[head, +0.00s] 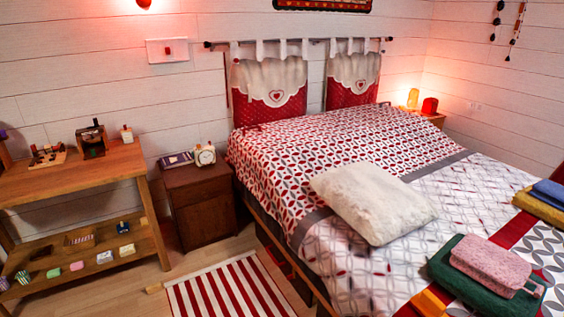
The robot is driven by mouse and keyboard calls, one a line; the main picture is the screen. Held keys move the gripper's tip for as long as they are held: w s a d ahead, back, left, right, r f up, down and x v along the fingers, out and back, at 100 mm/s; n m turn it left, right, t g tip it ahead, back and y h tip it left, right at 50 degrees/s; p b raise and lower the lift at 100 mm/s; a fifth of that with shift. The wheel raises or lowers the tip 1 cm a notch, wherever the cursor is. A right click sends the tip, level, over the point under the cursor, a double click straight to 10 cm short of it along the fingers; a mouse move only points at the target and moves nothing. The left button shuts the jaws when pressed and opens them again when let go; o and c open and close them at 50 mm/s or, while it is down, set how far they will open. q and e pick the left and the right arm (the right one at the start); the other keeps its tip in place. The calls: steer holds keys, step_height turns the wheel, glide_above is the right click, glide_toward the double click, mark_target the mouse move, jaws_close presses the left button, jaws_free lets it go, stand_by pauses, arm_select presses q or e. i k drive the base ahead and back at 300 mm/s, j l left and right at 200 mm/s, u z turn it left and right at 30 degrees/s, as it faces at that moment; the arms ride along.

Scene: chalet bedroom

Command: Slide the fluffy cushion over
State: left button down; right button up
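The fluffy cushion (372,203) is cream-white and lies flat on the bed (340,150), near the bed's left side. It rests partly on the red-and-white patterned cover and partly on the paler grey-and-white section, across the grey band between them. Nothing lies on top of it. Neither of my grippers shows in the head view.
Right of the cushion are a green folded item (450,275) with a pink pouch (492,262) on it, an orange item (430,302), and blue and yellow folded cloths (545,197). A nightstand (200,205) and striped rug (228,290) are left. The bed's far part is clear.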

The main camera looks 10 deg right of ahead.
mark_target(382, 209)
steer(key=i+u, duration=0.1)
steer(key=i, duration=1.2)
steer(key=i+z, duration=0.45)
steer(key=i+j+z, duration=0.1)
steer(key=z, duration=0.4)
steer(key=i, duration=0.1)
